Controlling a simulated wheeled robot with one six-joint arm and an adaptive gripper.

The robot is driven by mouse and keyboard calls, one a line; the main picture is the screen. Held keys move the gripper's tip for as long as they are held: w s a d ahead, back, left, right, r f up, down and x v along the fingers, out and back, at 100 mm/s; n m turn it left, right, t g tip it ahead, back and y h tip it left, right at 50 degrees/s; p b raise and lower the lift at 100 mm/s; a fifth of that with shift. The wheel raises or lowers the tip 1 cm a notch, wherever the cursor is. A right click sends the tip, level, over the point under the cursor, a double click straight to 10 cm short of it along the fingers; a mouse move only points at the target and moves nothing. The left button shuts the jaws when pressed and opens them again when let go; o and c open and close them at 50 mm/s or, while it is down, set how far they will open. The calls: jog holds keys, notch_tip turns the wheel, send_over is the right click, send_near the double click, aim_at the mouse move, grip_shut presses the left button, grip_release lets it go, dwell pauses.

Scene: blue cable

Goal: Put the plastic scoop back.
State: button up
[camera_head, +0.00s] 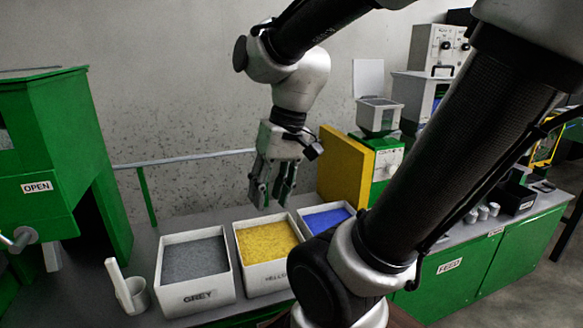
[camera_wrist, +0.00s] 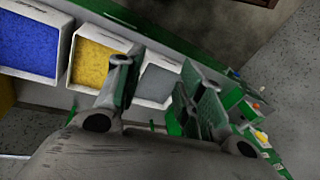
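The white plastic scoop (camera_head: 132,296), with its handle sticking up and tilted left, stands on the counter left of the grey bin in the head view. I cannot make it out in the wrist view. My gripper (camera_head: 272,200) points down above the back of the yellow bin, well to the right of the scoop and higher. In the wrist view my gripper (camera_wrist: 158,90) has its fingers apart, with nothing held between them.
White bins of grey (camera_head: 198,303), yellow (camera_head: 270,277) and blue (camera_head: 325,217) granules stand in a row. A green machine marked OPEN (camera_head: 62,165) is at left. A yellow panel (camera_head: 343,170) and green-and-grey machine (camera_head: 385,160) stand behind the blue bin.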

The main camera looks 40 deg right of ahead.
jog(key=d+r+n+t+h, duration=0.1)
jog(key=d+r+t+h, duration=0.1)
jog(key=d+r+t, duration=0.1)
jog(key=shift+s+d+r+n, duration=0.3)
jog(key=shift+s+d+r, duration=0.2)
jog(key=shift+d, duration=0.35)
